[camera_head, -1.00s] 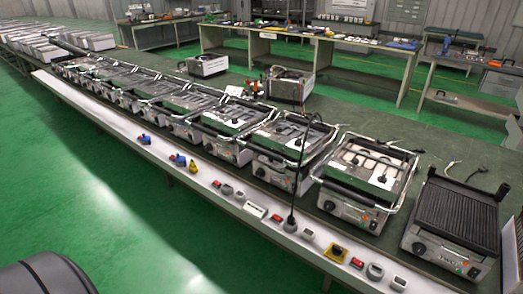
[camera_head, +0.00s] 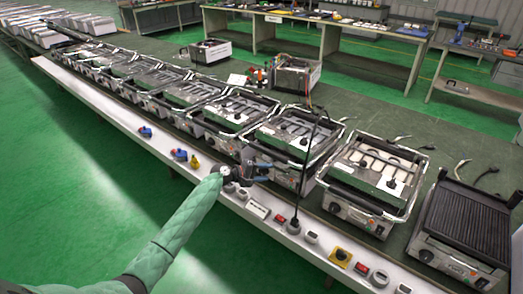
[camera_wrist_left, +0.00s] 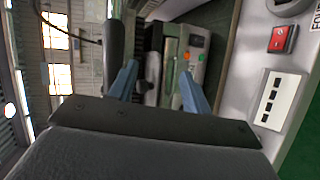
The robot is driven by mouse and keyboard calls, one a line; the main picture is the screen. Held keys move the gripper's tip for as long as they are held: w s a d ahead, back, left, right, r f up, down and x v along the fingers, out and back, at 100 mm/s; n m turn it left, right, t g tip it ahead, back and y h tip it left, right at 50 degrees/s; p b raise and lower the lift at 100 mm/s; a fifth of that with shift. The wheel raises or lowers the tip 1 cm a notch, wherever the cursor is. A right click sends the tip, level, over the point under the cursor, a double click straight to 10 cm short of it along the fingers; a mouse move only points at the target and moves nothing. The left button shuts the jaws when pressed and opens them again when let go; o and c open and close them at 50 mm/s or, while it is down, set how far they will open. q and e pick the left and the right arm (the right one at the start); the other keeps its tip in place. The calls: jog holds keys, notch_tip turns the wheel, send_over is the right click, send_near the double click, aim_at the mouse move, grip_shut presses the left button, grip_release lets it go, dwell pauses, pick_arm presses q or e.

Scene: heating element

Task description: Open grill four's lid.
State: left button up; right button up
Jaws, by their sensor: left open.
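My left gripper (camera_head: 262,171) is open and empty, in front of the row of contact grills. It is close to the lower left front of a closed grill (camera_head: 292,133), third from the right end. In the left wrist view, its two blue fingers (camera_wrist_left: 160,70) are apart. A grill front panel (camera_wrist_left: 172,62) with coloured buttons and a dark knob shows between and beyond them. A black bar-like handle (camera_wrist_left: 112,48) is beside the left finger; I cannot tell whether they touch. A label partly reading "FOU" is cut off at the wrist view's right edge. My right gripper is not in view.
Below the grills, a white ledge carries a white socket box (camera_head: 257,210), a red switch (camera_head: 279,218) and several plugs. A black cord (camera_head: 303,170) rises before the grill. A ridged open grill (camera_head: 468,222) stands at far right. Green floor is clear in front.

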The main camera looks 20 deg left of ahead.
aim_at(267, 153)
pick_arm(q)
jog(key=shift+n+t, duration=0.5)
jog(key=shift+n, duration=0.1)
jog(key=w+a+r, duration=0.1)
jog(key=r, duration=0.1)
jog(key=w+a+r, duration=0.1)
jog(key=r, duration=0.1)
jog(key=w+a+r, duration=0.1)
jog(key=shift+w+a+r, duration=0.1)
jog(key=shift+a+r, duration=0.15)
jog(key=shift+r, duration=0.15)
jog(key=shift+w+d+r+p, duration=0.1)
jog(key=shift+w+d+p, duration=0.2)
jog(key=shift+w+p, duration=0.15)
jog(key=p+x, duration=0.2)
jog(key=x, duration=0.3)
jog(key=shift+w+d, duration=0.1)
jog(key=shift+d, duration=0.05)
jog(key=shift+w+d+f, duration=0.35)
jog(key=shift+w+d, duration=0.05)
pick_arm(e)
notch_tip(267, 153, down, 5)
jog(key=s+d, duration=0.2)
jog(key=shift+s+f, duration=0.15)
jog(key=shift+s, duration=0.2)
pick_arm(q)
jog(key=shift+c, duration=0.2)
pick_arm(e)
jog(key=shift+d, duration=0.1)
